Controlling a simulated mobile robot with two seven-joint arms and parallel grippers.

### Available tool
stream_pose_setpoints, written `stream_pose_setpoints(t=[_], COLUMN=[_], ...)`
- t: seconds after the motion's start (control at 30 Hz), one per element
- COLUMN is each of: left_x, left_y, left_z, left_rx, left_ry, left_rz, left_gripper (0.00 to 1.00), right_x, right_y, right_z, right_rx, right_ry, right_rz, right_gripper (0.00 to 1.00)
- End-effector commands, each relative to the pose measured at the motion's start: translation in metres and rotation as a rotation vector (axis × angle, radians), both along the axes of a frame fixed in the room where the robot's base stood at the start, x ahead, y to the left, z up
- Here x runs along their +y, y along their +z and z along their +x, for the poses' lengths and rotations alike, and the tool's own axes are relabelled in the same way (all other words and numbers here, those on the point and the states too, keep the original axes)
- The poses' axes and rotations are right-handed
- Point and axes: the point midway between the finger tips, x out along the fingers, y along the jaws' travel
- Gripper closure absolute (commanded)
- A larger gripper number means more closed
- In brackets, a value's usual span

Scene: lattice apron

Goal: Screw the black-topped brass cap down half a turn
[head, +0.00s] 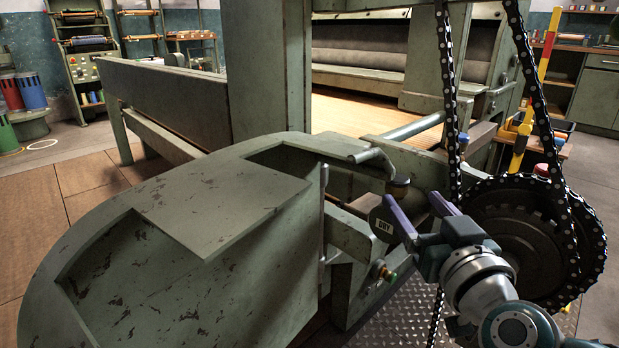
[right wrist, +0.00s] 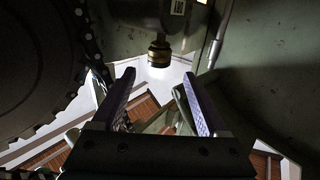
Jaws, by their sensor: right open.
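The black-topped brass cap (head: 398,189) sits at the lower end of a bent pipe on the green machine. In the right wrist view the cap (right wrist: 159,52) shows as a dark and brass cylinder just beyond the fingertips, roughly centred between them. My right gripper (head: 410,197) has its two purple fingers spread, pointing at the cap. In the right wrist view the gripper (right wrist: 158,78) is open and empty, and the cap appears clear of both fingers. My left gripper is not in view.
A large chain sprocket (head: 530,235) and hanging chains stand close on the right. The broad green housing (head: 190,220) fills the left.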

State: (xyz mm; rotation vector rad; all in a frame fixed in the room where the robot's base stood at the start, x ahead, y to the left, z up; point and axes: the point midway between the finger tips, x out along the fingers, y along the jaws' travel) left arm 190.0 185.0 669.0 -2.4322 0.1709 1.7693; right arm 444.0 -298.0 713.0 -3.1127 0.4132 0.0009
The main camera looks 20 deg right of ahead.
Motion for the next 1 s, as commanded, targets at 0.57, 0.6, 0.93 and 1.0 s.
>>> stream_pose_setpoints(t=[0.57,0.6,0.93,1.0], left_x=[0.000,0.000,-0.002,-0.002], left_y=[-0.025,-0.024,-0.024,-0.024], left_z=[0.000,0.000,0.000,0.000], left_rx=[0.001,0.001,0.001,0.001], left_ry=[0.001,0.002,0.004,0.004], left_rz=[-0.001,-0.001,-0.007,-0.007], left_gripper=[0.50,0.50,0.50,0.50], right_x=[-0.015,-0.015,-0.014,-0.014], right_y=[0.000,0.000,0.000,0.000], right_z=[0.052,0.052,0.052,0.051], right_rx=[0.000,0.000,0.000,0.000], right_ry=[-0.002,-0.002,-0.002,-0.002], right_rz=[-0.001,-0.001,-0.001,-0.001], right_gripper=[0.23,0.23,0.54,0.62])
